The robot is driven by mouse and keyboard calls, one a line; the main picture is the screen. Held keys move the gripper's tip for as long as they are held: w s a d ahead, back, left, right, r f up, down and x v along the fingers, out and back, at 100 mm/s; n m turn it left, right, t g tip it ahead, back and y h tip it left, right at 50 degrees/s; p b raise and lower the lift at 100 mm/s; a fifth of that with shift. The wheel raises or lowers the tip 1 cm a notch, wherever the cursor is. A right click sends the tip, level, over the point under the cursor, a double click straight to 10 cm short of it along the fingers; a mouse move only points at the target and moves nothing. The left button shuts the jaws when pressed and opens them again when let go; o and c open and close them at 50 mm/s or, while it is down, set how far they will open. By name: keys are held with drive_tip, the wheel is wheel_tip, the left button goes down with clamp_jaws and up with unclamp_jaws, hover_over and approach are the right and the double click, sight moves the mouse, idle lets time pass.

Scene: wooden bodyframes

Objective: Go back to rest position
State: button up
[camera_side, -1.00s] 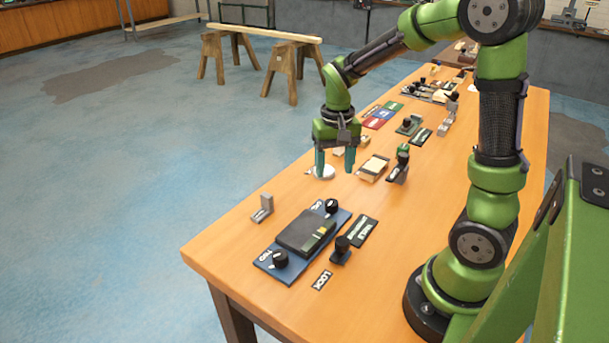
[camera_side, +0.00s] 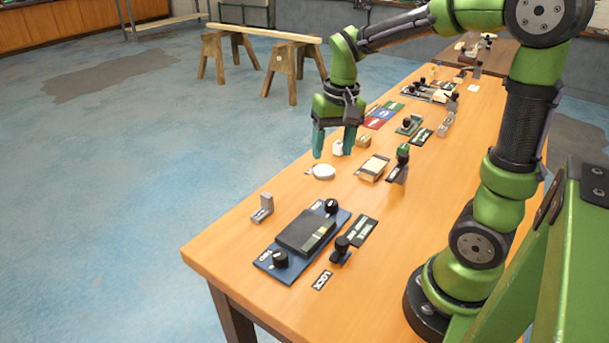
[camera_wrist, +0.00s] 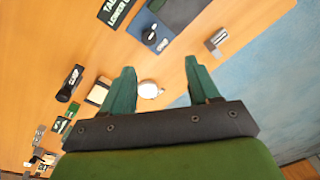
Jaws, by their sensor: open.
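A blue board with a dark block (camera_side: 305,232) and black knobs lies at the near end. More parts lie towards the back. Space above the table's near-left corner is clear.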

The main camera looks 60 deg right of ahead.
drive_tip(key=s+a+r+n+t, duration=0.1)
drive_tip(key=s+a+r+t, duration=0.1)
drive_tip(key=s+a+t, duration=0.1)
drive_tip(key=s+a+r+n+t+y, duration=0.1)
drive_tip(key=s+a+r+n+t, duration=0.1)
drive_tip(key=s+a, duration=0.3)
drive_tip(key=a+r+t, duration=0.1)
drive_tip(key=a, duration=0.2)
drive_tip(key=shift+s+a+r+y, duration=0.15)
drive_tip(key=shift+r+y, duration=0.1)
drive_tip(key=shift+y, duration=0.05)
idle(1.3)
drive_tip(key=m+g+h, duration=0.2)
drive_tip(key=m+g, duration=0.2)
drive_tip(key=g, duration=0.3)
hover_over(331, 201)
wheel_tip(331, 201, down, 6)
wheel_tip(331, 201, down, 16)
drive_tip(key=shift+r, duration=0.15)
